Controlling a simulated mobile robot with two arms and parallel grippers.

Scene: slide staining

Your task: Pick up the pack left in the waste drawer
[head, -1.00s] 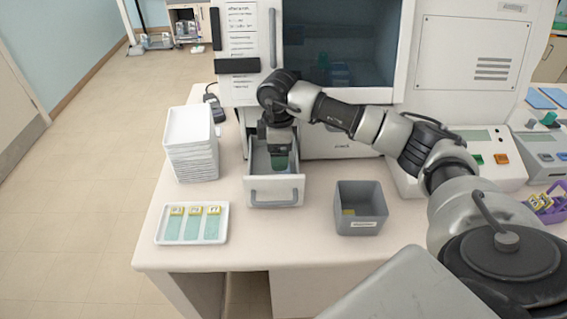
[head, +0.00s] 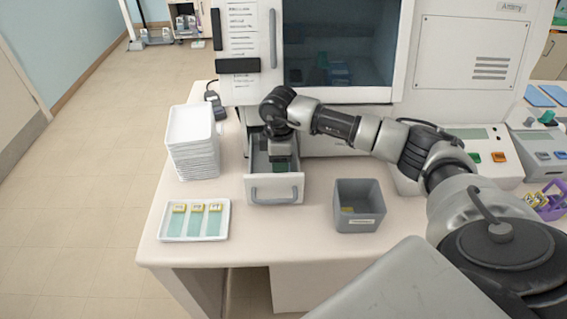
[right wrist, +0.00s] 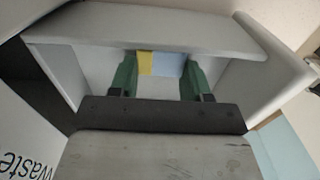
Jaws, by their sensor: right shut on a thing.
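The waste drawer (head: 275,189) is pulled out from under the large machine; in the right wrist view its light grey wall (right wrist: 150,30) surrounds my gripper. My right gripper (head: 281,166) reaches down into the drawer. In the right wrist view its two green fingers (right wrist: 160,78) are shut on the pack (right wrist: 147,62), which shows a yellow part and a light blue part between them. In the head view the pack is hidden by the gripper and drawer front. My left gripper is not in view.
A stack of white trays (head: 192,150) stands left of the drawer. A white tray (head: 228,229) with three yellow-ended slides lies in front of it. A grey bin (head: 361,212) stands to the right. The table front between tray and bin is clear.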

